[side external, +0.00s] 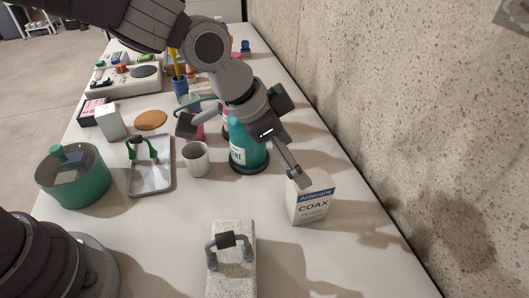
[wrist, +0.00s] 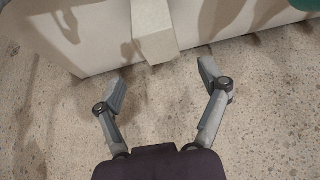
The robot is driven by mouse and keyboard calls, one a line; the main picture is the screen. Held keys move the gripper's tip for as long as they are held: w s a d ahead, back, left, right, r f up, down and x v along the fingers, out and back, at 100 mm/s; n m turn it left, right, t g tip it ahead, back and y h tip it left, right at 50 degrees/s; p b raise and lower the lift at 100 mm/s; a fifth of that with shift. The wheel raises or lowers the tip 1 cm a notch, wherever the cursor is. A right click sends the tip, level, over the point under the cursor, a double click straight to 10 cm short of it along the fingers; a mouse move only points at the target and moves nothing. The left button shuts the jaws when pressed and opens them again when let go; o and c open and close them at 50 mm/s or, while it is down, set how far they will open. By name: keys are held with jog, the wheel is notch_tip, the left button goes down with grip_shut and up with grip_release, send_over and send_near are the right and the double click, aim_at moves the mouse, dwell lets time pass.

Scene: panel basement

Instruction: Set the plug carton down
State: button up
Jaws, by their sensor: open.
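A white carton with a blue band and the word COAX (side external: 311,207) stands upright on the table at the right, near the wall. It appears to be the plug carton, though its label does not say plug. My gripper (side external: 303,181) is at its top edge in the side view; whether it touches cannot be told there. In the wrist view, my gripper's fingers (wrist: 161,80) are spread wide with nothing between them. A pale carton (wrist: 153,46) shows just beyond the fingertips at the top of that view.
A teal bottle (side external: 246,153) and a grey cup (side external: 196,160) stand left of the carton. A pale block with a dark handle (side external: 231,270) is in front. A tray (side external: 152,178) and green tub (side external: 75,183) lie further left. The speckled wall (side external: 430,130) bounds the right.

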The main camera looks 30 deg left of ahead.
jog(key=s+a+r+n+t+y, duration=0.1)
jog(key=s+a+r+n+y, duration=0.1)
jog(key=a+r, duration=0.35)
jog(key=s+a+r+n+y, duration=0.1)
jog(key=s+a+r+n, duration=0.1)
jog(key=a, duration=0.6)
jog(key=s+a+n+y, duration=0.1)
jog(key=s+a+n, duration=0.4)
jog(key=s+a, duration=0.3)
jog(key=shift+s+a+r+t, duration=0.15)
jog(key=shift+s+r+t, duration=0.15)
jog(key=shift+s+r, duration=0.1)
